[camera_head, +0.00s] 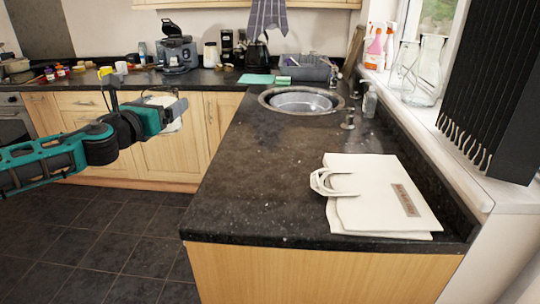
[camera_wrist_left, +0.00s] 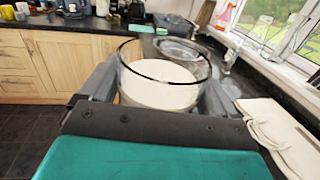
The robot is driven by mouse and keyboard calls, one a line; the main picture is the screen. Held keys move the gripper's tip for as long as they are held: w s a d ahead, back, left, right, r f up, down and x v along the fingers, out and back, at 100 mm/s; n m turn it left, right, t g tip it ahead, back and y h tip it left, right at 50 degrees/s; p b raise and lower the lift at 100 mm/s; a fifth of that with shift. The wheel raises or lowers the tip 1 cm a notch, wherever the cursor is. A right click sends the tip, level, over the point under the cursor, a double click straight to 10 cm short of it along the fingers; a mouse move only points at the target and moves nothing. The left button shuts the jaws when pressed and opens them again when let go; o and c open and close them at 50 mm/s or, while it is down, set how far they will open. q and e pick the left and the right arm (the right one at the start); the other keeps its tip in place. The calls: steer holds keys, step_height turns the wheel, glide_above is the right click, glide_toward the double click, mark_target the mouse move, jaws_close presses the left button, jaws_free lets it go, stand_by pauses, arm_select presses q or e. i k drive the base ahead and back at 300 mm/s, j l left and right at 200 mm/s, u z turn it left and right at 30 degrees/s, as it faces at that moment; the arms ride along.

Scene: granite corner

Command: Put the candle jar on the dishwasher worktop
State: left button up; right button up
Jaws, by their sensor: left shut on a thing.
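The candle jar (camera_wrist_left: 160,88) is a clear glass with cream-white wax inside, close up in the left wrist view. My left gripper (camera_wrist_left: 150,100) is shut on it, with a grey finger on each side, and the jar looks roughly upright. In the head view my left gripper (camera_head: 172,110) is over the floor, left of the near dark granite worktop (camera_head: 260,170). The jar shows there only as a pale patch (camera_head: 172,126), mostly hidden by the fingers. Which stretch of worktop is over the dishwasher cannot be told. My right gripper is not in view.
A white bag (camera_head: 375,195) lies flat on the right of the near worktop. A round steel sink (camera_head: 300,101) and soap bottle (camera_head: 370,100) are farther back. The worktop's front-left area is clear. Glass jugs (camera_head: 425,70) stand on the sill. The back counter holds a coffee machine (camera_head: 177,50).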

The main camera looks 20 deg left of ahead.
mark_target(258, 156)
steer(key=i+l, duration=0.65)
steer(key=i, duration=0.15)
